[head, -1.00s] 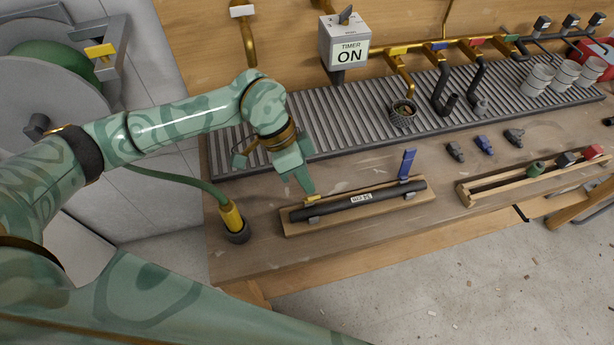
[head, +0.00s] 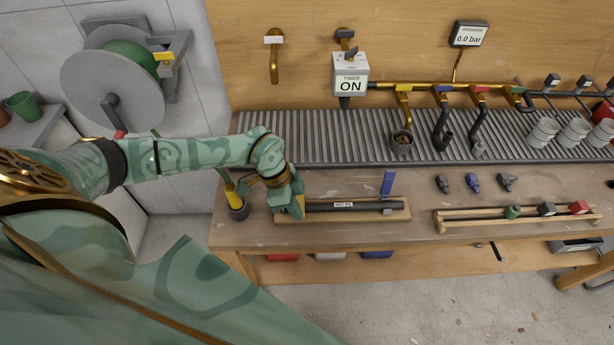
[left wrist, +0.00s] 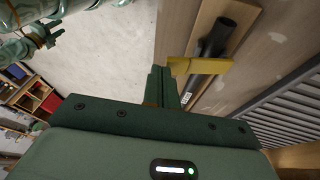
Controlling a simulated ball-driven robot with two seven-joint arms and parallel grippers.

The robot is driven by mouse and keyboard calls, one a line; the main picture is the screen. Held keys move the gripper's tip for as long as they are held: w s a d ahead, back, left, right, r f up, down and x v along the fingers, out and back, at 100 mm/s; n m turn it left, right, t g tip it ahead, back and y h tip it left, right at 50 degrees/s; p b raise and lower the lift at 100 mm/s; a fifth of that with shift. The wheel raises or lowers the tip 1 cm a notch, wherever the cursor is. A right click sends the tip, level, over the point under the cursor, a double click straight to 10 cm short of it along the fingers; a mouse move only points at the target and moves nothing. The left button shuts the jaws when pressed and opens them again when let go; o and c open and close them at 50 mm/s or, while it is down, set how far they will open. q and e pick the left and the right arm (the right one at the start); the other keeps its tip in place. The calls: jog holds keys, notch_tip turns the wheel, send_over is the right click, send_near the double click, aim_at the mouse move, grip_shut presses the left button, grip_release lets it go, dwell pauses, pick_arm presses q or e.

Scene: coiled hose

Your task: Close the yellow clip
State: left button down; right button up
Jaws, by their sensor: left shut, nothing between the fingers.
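In the head view a dark hose piece (head: 345,206) with a white label lies in a wooden holder (head: 340,217) on the bench. A blue clip (head: 387,184) stands upright at its right end. The yellow clip (left wrist: 203,66) shows in the left wrist view as a flat yellow bar across the dark hose.
A yellow hose end (head: 233,194) stands in a dark socket just left of my gripper. A second wooden rack (head: 470,222) with coloured fittings lies to the right, with loose connectors (head: 472,182) behind it. A slatted drain (head: 330,135) and taps are behind.

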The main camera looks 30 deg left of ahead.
pick_arm(q)
jog(key=shift+s+d+f+p, duration=0.2)
jog(key=shift+s+f+p, duration=0.15)
jog(key=shift+f+p, duration=0.25)
jog(key=shift+s+d+f+p, duration=0.2)
jog(key=shift+s+f+p, duration=0.15)
jog(key=shift+f+p, duration=0.2)
jog(key=shift+s+d+f, duration=0.1)
jog(key=shift+d+f, duration=0.05)
jog(key=shift+f, duration=0.2)
pick_arm(e)
jog(key=r, duration=0.1)
jog(key=d+r, duration=0.1)
jog(key=r, duration=0.1)
jog(key=shift+w+r, duration=0.1)
jog(key=shift+d, duration=0.1)
